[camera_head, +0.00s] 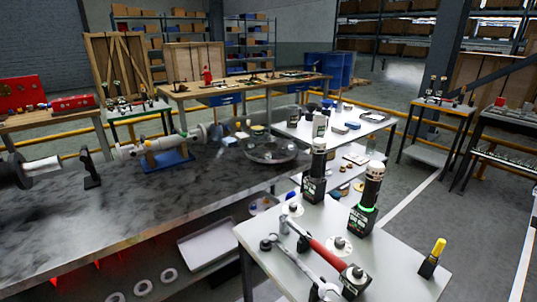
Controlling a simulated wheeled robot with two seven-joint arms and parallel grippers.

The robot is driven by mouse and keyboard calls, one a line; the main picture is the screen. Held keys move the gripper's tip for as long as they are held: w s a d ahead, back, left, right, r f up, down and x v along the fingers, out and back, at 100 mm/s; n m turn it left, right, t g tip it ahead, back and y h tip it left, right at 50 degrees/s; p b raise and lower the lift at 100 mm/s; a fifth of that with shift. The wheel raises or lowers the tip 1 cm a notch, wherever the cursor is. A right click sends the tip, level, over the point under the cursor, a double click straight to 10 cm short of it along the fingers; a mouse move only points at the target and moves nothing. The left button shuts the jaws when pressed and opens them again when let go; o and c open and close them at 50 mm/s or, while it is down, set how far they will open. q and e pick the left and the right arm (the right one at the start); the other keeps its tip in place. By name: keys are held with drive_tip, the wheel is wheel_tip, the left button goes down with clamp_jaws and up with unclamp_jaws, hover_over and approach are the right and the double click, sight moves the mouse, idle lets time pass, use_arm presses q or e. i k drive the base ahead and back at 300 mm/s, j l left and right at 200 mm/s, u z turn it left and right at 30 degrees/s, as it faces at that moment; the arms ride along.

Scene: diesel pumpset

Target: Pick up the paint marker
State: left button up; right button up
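A yellow, pen-like piece (438,247) stands upright, slightly tilted, in a small black block near the right corner of the light grey table in front. It looks like the paint marker, though its label is too small to read. The black block (428,267) hides its lower end. Neither of my grippers shows in the head view, and nothing touches the yellow piece.
A red-handled tool (327,252) and a wrench lie left of the yellow piece. A long, dark-mottled bench (130,220) adjoins on the left. The tabletop around the yellow piece is clear.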

sight(435, 254)
drive_tip(key=z, duration=1.3)
